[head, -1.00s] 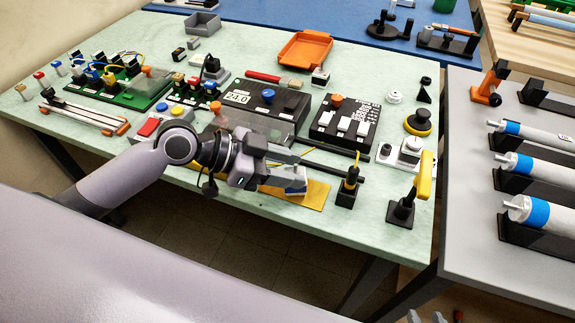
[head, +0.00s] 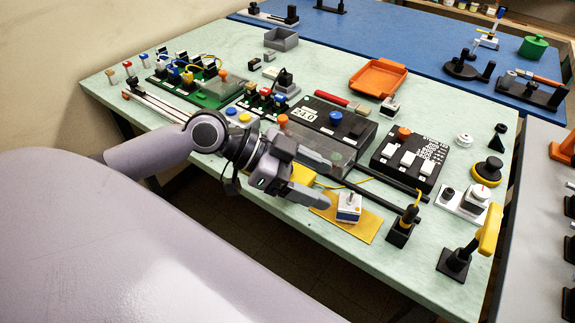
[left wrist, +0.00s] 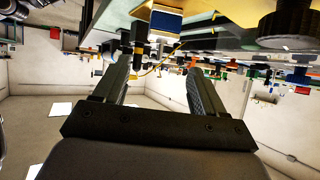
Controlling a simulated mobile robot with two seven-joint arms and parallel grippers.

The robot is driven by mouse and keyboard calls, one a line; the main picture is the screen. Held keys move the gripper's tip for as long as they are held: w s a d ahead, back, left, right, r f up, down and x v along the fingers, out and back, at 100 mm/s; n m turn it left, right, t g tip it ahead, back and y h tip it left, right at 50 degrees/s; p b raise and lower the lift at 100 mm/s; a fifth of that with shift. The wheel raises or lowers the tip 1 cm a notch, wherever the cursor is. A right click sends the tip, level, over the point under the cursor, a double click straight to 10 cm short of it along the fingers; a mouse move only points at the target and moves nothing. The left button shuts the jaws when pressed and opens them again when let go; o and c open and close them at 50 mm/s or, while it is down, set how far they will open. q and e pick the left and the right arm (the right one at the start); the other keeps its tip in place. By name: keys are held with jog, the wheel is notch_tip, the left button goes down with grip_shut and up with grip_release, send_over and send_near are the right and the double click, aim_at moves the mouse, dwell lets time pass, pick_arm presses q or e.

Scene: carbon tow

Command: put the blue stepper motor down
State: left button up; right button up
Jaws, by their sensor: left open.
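The blue stepper motor (head: 348,207) stands upright on the yellow mat (head: 362,227) near the front edge of the green table. It has a pale top, and its blue side shows in the left wrist view (left wrist: 166,21), near the top of that picture. My left gripper (head: 323,184) is open and empty, just to the left of the motor and apart from it. Its two spread fingers (left wrist: 157,75) show in the left wrist view with nothing between them. My right gripper is not in view.
A black stand with a yellow cable (head: 401,230) is right of the mat, and a yellow-handled tool in a stand (head: 454,262) is farther right. An orange tray (head: 379,78) lies farther back.

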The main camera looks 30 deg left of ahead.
pick_arm(q)
jog(key=shift+b+v, duration=0.3)
jog(key=shift+v, duration=2.65)
